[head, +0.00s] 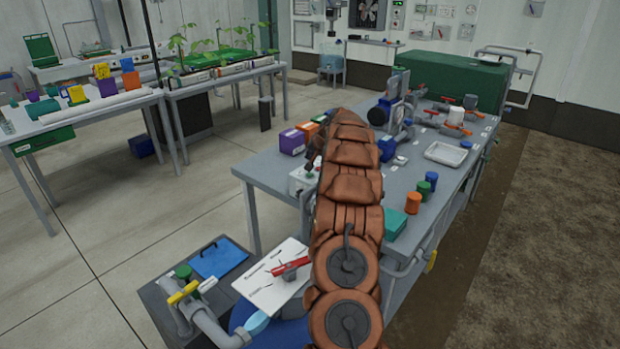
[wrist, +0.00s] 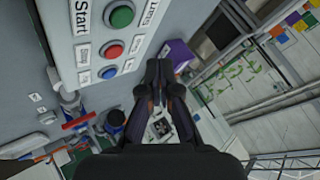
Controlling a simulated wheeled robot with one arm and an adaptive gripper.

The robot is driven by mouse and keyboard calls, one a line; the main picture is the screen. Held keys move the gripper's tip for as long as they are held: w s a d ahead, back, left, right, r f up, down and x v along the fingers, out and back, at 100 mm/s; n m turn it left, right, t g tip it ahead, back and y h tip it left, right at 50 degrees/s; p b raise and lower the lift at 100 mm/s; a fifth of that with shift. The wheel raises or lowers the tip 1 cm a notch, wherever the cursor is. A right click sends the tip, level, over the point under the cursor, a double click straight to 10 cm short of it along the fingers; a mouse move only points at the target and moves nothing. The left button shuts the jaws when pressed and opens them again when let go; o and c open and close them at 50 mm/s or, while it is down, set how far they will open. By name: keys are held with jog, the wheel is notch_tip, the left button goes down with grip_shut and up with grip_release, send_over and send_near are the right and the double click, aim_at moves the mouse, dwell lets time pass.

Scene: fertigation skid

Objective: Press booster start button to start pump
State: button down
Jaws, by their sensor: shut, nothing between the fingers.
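In the wrist view a light control box face fills the upper left, with a green button (wrist: 121,16), a red button (wrist: 113,50) and a blue button (wrist: 107,72) in a row. Small labels beside them read something like Start and Stop; I cannot tell which button is the booster's. My gripper (wrist: 158,68) is shut and empty, to the right of the buttons and apart from them. In the head view the control box (head: 299,182) stands at the bench's near left edge, partly hidden by my arm, which also hides most of my gripper.
The grey bench (head: 265,172) carries a purple box (head: 292,142), a white tray (head: 446,153), valves and several coloured caps. Pipework with a yellow-handled valve (head: 183,292) and a white board (head: 272,280) lie low in front. Open floor is at the left.

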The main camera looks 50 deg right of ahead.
aim_at(311, 175)
jog(key=shift+f+b, duration=1.25)
jog(key=shift+f, duration=1.1)
jog(key=shift+f+b, duration=0.4)
jog(key=shift+b, duration=0.05)
jog(key=shift+f, duration=0.2)
jog(key=shift+s+f+b, duration=0.15)
jog(key=shift+f+b, duration=0.15)
jog(key=shift+f, duration=0.25)
jog(key=shift+s+f+b, duration=0.15)
jog(key=shift+f+b, duration=0.15)
jog(key=shift+f, duration=0.25)
jog(key=shift+r, duration=0.15)
jog(key=shift+s+d+r+p, duration=0.1)
jog(key=shift+d+r+p, duration=0.1)
jog(key=shift+r, duration=0.4)
jog(key=shift+d+r+p, duration=0.15)
jog(key=shift+r+p, duration=0.05)
jog(key=shift+r, duration=0.4)
jog(key=shift+w+a+r+p, duration=0.1)
jog(key=shift+r+p, duration=0.45)
jog(key=shift+r, duration=0.75)
jog(key=shift+w+a+r+p, duration=0.1)
jog(key=shift+r+p, duration=0.45)
jog(key=shift+r, duration=0.75)
